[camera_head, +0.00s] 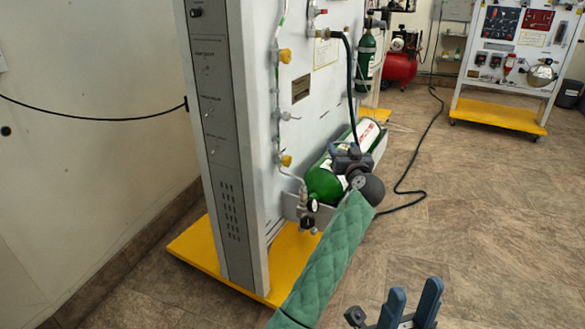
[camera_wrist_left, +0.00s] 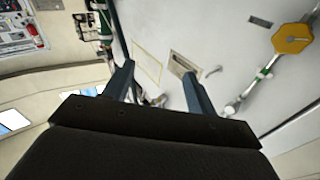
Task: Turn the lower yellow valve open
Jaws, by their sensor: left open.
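The lower yellow valve (camera_head: 286,160) is a small knob on the pipe at the left side of the white panel, below the upper yellow valve (camera_head: 285,56). My left gripper (camera_head: 347,152) is open, in front of the green cylinder and to the right of the lower valve, apart from it. In the left wrist view its two fingers (camera_wrist_left: 155,72) are spread with nothing between them. A yellow hexagonal knob (camera_wrist_left: 292,38) shows there at the upper right, outside the fingers; I cannot tell which valve it is. My right gripper (camera_head: 411,292) is at the bottom, its fingers apart and empty.
A green cylinder (camera_head: 324,184) lies at the panel's foot, partly behind my left gripper. A dark hose (camera_head: 349,80) hangs down the white panel (camera_head: 312,120). The yellow base (camera_head: 288,262) juts out below. Open floor (camera_head: 480,200) lies to the right.

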